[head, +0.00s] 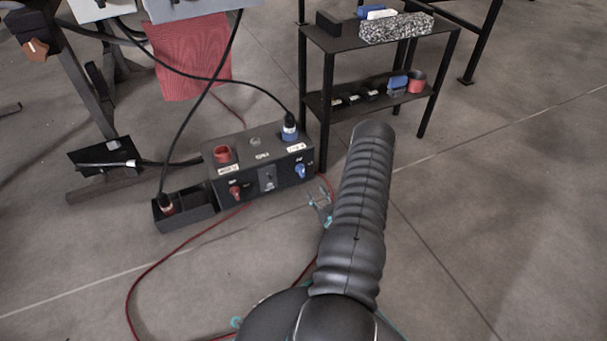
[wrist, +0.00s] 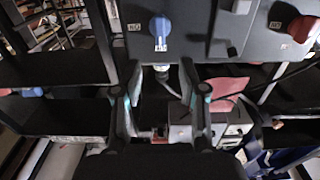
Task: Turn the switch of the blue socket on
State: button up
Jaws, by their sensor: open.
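The dark socket box (head: 262,170) stands on the floor. The blue switch (head: 300,171) is on the right of its front face, below the blue socket (head: 290,136), which has a blue plug with a black cable in it. In the wrist view the blue switch (wrist: 160,28) is near the top, its handle upright in the picture and pointing at a small label; another label is to its left. My gripper (head: 320,205) is open and empty in front of the box, low and right. In the wrist view my gripper (wrist: 160,75) has its fingers apart, not touching the switch.
A red switch (head: 235,192) is left on the same face, below an empty-looking red socket (head: 223,154). A black holder (head: 186,212) with a red plug adjoins the box. A black shelf (head: 345,110) stands close behind right. A red cable crosses the floor. Floor at right is clear.

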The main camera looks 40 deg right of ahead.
aim_at(303, 173)
jog(key=b+x, duration=0.1)
jog(key=x, duration=1)
jog(key=shift+w+r, duration=0.1)
jog(key=shift+w, duration=0.2)
jog(key=shift+c, duration=0.3)
grip_shut()
